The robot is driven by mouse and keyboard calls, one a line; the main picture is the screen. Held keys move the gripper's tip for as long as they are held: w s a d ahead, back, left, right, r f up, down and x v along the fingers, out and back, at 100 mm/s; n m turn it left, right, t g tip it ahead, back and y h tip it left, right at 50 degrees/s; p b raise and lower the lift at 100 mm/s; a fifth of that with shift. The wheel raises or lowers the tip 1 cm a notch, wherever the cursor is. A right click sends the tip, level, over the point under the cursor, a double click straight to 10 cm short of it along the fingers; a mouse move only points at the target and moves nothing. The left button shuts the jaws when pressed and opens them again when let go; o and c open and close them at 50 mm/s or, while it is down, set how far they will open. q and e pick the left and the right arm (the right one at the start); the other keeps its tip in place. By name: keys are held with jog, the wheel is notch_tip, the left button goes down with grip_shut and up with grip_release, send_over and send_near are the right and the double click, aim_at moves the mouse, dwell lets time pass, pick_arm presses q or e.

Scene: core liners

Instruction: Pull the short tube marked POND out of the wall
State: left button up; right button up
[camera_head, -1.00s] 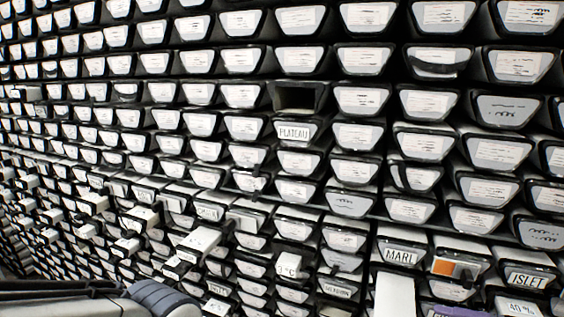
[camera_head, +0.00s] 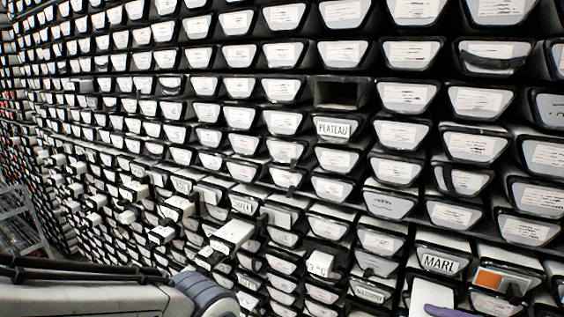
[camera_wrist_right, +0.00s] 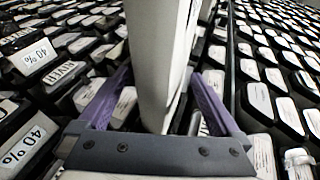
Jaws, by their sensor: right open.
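I cannot read POND on any label in these views. In the right wrist view, my right gripper (camera_wrist_right: 160,78) has its purple fingers apart, one on each side of a long white tube (camera_wrist_right: 156,40) that stands out of the wall. I cannot tell whether the fingers touch it. In the head view, only a purple bit of this gripper (camera_head: 441,311) shows at the bottom edge, below the MARL label (camera_head: 438,264). My left arm comes in at the bottom left, but its gripper is out of view.
The wall is filled with rows of tubes with white labelled ends. An empty dark slot (camera_head: 341,95) sits above the PLATEAU label (camera_head: 333,129). Several tubes stick out, such as a white one (camera_head: 233,234) at lower middle. A grey rack (camera_head: 22,220) stands at far left.

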jog(key=shift+r, duration=0.1)
grip_shut()
jog(key=shift+b, duration=0.3)
jog(key=shift+s, duration=0.1)
